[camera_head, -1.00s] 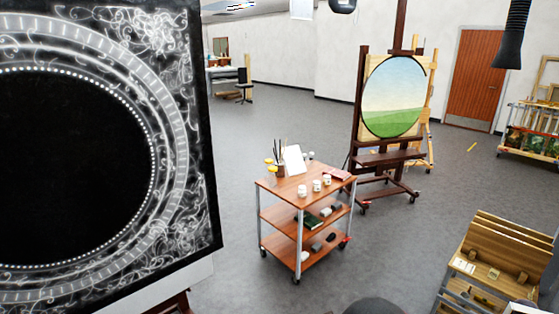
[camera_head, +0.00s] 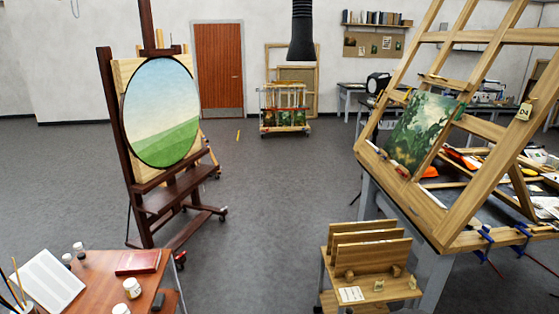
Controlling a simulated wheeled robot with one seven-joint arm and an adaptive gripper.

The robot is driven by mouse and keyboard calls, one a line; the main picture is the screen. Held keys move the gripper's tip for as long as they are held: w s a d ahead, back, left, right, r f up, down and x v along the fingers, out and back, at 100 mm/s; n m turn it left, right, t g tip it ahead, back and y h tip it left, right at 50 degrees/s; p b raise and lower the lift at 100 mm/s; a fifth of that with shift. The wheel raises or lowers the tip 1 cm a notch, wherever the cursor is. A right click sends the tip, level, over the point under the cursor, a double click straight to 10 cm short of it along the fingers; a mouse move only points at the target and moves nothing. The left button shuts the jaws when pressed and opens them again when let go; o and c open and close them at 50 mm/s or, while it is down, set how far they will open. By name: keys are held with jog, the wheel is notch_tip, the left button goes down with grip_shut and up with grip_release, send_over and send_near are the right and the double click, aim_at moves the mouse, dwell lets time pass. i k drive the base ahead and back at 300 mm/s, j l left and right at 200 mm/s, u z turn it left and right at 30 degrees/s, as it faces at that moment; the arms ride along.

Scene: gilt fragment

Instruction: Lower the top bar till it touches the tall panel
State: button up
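A dark wooden easel (camera_head: 111,150) stands at the left. It holds an upright oval landscape painting (camera_head: 162,112) of sky and green field, with a pale wooden panel (camera_head: 125,76) behind it. The easel's dark mast (camera_head: 147,22) rises out of the top of the picture. A short dark piece (camera_head: 160,51) crosses the mast close to the oval's top edge; I cannot tell whether it is the top bar or whether it touches. No tall panel can be named with certainty here. My gripper is not in view.
A wooden cart (camera_head: 105,285) with jars and a red book (camera_head: 138,262) stands at the lower left. A rack of boards (camera_head: 370,250) is at lower right, beside a large slanted wooden frame (camera_head: 480,130). Grey floor (camera_head: 265,180) between is clear, back to a brown door (camera_head: 219,66).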

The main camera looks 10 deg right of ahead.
aim_at(464, 86)
jog(key=i+z, duration=0.45)
jog(key=i+j+z, duration=0.2)
jog(key=i+z, duration=0.25)
jog(key=i+j+z, duration=0.25)
jog(key=z, duration=0.2)
jog(key=i+j+z, duration=0.3)
jog(key=j+z, duration=0.15)
